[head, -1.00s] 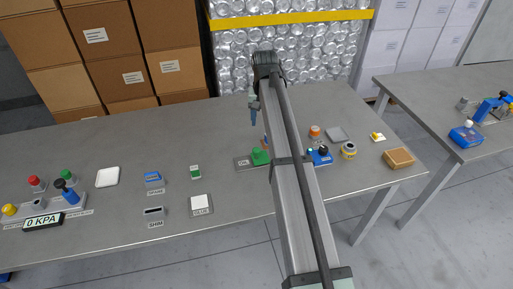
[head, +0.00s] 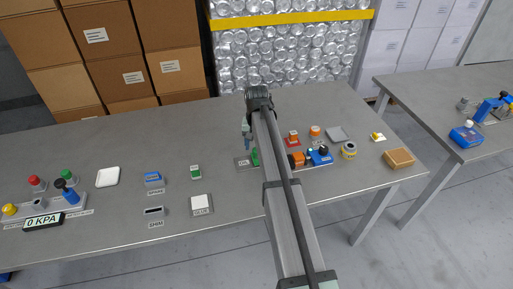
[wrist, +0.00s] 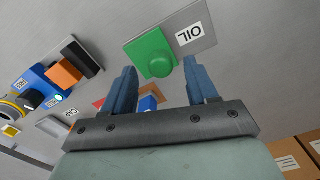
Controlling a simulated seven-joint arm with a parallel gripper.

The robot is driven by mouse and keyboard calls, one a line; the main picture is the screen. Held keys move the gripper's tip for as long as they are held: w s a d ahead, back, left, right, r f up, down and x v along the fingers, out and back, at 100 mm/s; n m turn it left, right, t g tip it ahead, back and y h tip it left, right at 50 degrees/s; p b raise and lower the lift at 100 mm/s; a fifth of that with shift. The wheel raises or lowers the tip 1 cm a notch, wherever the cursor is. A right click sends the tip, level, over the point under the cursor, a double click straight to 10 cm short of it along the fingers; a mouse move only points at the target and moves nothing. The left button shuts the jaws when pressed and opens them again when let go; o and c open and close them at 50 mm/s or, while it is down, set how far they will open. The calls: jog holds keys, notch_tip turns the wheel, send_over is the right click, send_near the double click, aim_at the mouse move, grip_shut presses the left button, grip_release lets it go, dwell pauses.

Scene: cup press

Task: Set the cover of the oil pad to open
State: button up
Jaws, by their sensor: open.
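The oil pad is a grey plate (wrist: 203,32) with an OIL label; it also shows in the head view (head: 242,164). Its green cover (wrist: 148,47) with a round green knob sits on the plate beside the label. In the head view, the green cover (head: 255,156) is partly hidden by my arm. My gripper (wrist: 161,72) is open and empty, its blue fingers apart. In the wrist view, the knob appears between and just beyond the fingertips. In the head view, my gripper (head: 247,143) hangs close above the pad; I cannot tell if it touches.
A blue and orange device (head: 319,157) and a yellow-banded round can (head: 348,150) stand right of the pad. A GLUE pad (head: 201,204), a small green-topped block (head: 195,172) and a SHIM block (head: 154,212) lie left. The table behind the pad is clear.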

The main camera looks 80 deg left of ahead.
jog(key=shift+f, duration=1.05)
grip_shut()
